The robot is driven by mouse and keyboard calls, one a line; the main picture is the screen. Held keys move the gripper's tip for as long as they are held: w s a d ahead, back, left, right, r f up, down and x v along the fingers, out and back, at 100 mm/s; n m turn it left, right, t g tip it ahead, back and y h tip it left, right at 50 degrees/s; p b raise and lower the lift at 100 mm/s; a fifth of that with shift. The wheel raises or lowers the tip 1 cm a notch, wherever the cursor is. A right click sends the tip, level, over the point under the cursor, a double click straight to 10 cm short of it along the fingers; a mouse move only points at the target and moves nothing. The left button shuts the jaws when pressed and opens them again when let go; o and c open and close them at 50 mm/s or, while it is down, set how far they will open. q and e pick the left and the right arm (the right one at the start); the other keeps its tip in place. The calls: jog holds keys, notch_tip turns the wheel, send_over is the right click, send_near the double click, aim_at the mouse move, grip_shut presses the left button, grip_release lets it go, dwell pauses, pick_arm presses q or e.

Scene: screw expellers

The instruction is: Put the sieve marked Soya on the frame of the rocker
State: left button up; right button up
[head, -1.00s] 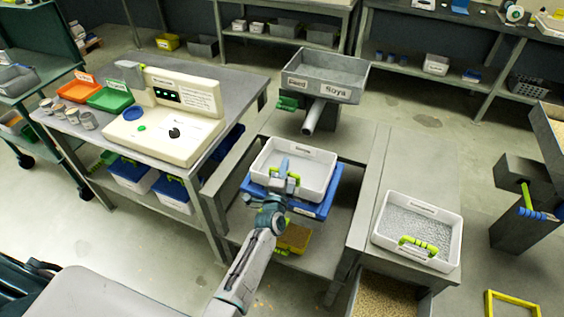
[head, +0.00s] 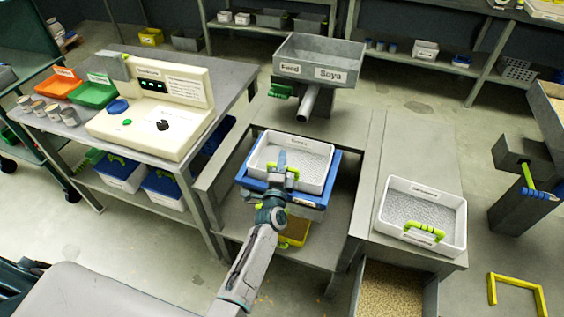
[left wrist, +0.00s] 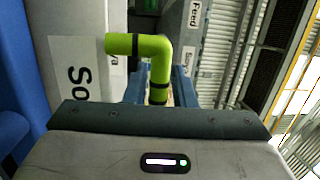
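The white sieve (head: 318,158), with a grey mesh floor and a label on its far wall, sits over the blue frame of the rocker (head: 322,193). It looks roughly level; full seating along each edge is hidden. In the left wrist view its white wall (left wrist: 75,60) shows the letters "So". My left gripper (head: 283,165) is at its near side, around the green handle (head: 294,172). In the left wrist view the green handle (left wrist: 158,70) stands between two blue fingers that look apart, with gaps beside it. My right gripper is not in view.
A grey hopper marked Feed and Soya (head: 319,65) stands behind, its spout pointing toward the rocker. Another white sieve with a green handle (head: 420,212) lies on the bench at right. A control panel (head: 150,110) is at left. A yellow tray (head: 293,232) is below the rocker.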

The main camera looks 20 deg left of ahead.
pick_arm(q)
jog(key=shift+o, duration=1)
jog(key=shift+a, duration=0.1)
jog(key=s+p, duration=0.1)
jog(key=s, duration=0.2)
jog(key=s+d+p, duration=0.1)
jog(key=s, duration=0.3)
jog(key=s+f, duration=0.1)
jog(key=s, duration=0.2)
jog(key=shift+s+d+p, duration=0.3)
jog(key=shift+s+p, duration=0.1)
jog(key=shift+s+f, duration=0.15)
jog(key=shift+s, duration=0.3)
